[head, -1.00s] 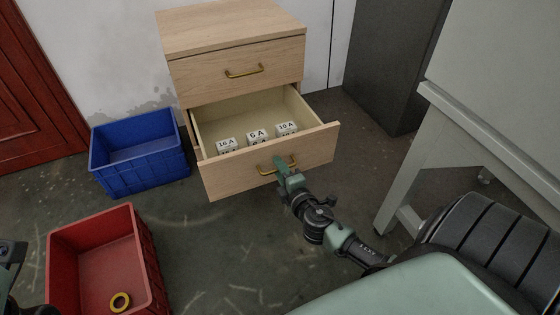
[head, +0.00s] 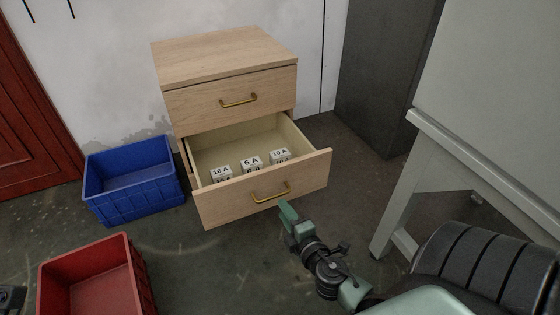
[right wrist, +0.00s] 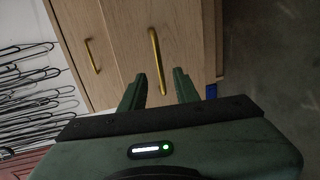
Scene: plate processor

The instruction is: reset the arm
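My right gripper (head: 287,214) is in front of the open lower drawer (head: 225,208), just below and right of its brass handle (head: 271,193), and apart from it. In the right wrist view my right gripper (right wrist: 157,84) has its two green fingers spread, with nothing between them; the handle (right wrist: 157,62) lies beyond the fingertips. Only a small dark piece of my left arm (head: 10,298) shows at the left edge of the head view; its fingers cannot be made out.
The wooden cabinet (head: 225,55) has a closed upper drawer (head: 200,105). The open drawer holds white blocks marked 16 A (head: 221,173), 6 A (head: 251,163) and 10 A (head: 280,156). A blue crate (head: 135,195) and a red crate (head: 140,275) stand left; a grey table (head: 480,165) stands right.

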